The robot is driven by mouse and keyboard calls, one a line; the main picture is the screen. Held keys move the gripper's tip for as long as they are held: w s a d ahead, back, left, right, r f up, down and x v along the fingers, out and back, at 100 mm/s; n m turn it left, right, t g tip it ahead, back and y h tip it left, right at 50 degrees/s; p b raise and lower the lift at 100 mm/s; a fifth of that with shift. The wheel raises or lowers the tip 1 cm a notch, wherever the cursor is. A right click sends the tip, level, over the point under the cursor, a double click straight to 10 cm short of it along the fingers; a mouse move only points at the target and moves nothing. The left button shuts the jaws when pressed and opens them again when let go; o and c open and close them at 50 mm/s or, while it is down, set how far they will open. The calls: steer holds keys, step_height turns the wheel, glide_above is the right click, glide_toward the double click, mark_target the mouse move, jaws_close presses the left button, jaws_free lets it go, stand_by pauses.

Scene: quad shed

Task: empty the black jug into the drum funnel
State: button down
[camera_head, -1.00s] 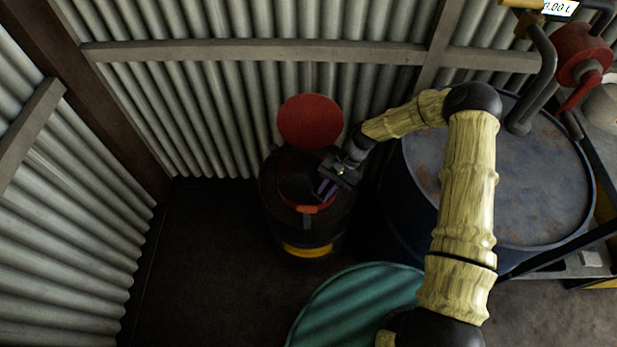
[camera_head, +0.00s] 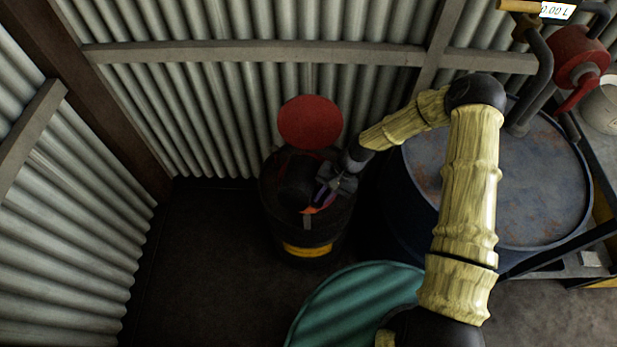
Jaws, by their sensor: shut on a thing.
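The black jug (camera_head: 296,181) is dark and hard to make out against the drum; it is over the drum's red-rimmed top and looks tilted. My gripper (camera_head: 327,194) is shut on it from the right, at a purplish part. The drum (camera_head: 307,228) is black with a yellow band low on its front. The drum funnel is a red opening (camera_head: 322,205) at the top, mostly hidden by the jug and my gripper. Its round red lid (camera_head: 310,122) stands open behind. Whether liquid is flowing cannot be seen.
A large blue drum (camera_head: 535,190) with a red hand pump (camera_head: 580,58) stands at the right. A teal round lid or drum top (camera_head: 350,310) is in front. Corrugated walls close off the back and left. Dark floor (camera_head: 215,260) at the left is clear.

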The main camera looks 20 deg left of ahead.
steer(key=shift+s+r+t, duration=0.25)
steer(key=shift+r+t, duration=0.1)
steer(key=shift+t, duration=0.25)
steer(key=shift+s+f+n+t+b, duration=0.15)
steer(key=shift+f+n+t+b, duration=0.15)
steer(key=shift+f+t+b, duration=0.5)
steer(key=shift+d+r+t+b, duration=0.2)
steer(key=shift+r+t+b, duration=0.35)
steer(key=shift+r+t, duration=0.25)
steer(key=shift+d+t+b, duration=0.1)
steer(key=shift+t+b, duration=0.3)
steer(key=shift+b, duration=0.8)
steer(key=shift+b, duration=0.35)
steer(key=t+b, duration=0.1)
steer(key=b, duration=0.1)
steer(key=t+b, duration=0.1)
steer(key=shift+w+d+n+b, duration=0.15)
steer(key=shift+w+n+b, duration=0.05)
steer(key=shift+n+b, duration=0.2)
steer(key=w+r+t+b, duration=0.1)
steer(key=t+b, duration=0.1)
steer(key=b, duration=0.3)
steer(key=w+r+n+t+b, duration=0.1)
steer(key=r+t+b, duration=0.1)
steer(key=b, duration=0.3)
steer(key=w+r+t+b, duration=0.1)
steer(key=t+b, duration=0.3)
steer(key=b, duration=0.1)
steer(key=shift+r+n, duration=0.3)
